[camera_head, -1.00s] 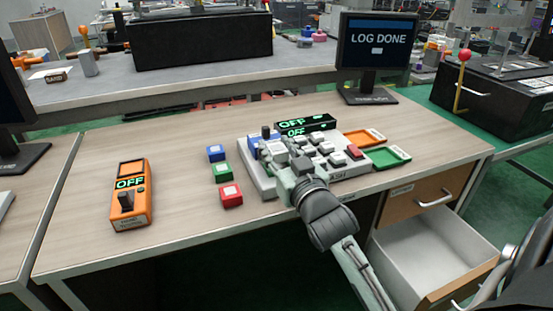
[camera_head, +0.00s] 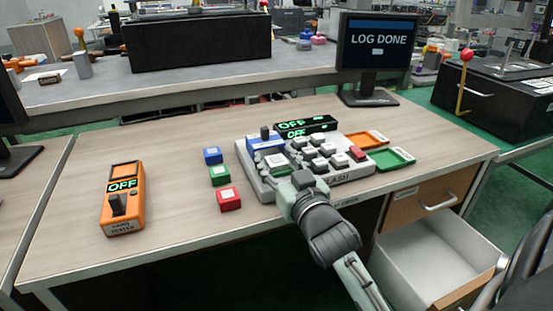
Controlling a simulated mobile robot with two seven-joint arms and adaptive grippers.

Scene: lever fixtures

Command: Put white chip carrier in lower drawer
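A flat white square piece (camera_head: 277,161), which may be the white chip carrier, shows at the left part of the grey flash fixture (camera_head: 345,178), by its blue block. My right gripper (camera_head: 285,186) is low over the fixture's front left edge, just in front of this piece. My own wrist hides its fingertips, so I cannot tell whether it is open or holds anything. The lower drawer (camera_head: 428,255) is pulled out at the lower right, and its visible white inside looks empty. My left gripper is not in view.
Blue (camera_head: 213,155), green (camera_head: 219,175) and red (camera_head: 229,198) blocks stand left of the fixture. An orange tester (camera_head: 123,200) is farther left. Orange (camera_head: 367,139) and green (camera_head: 392,158) trays lie at right. A monitor (camera_head: 375,45) stands behind. The closed upper drawer (camera_head: 420,202) sits above the open one.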

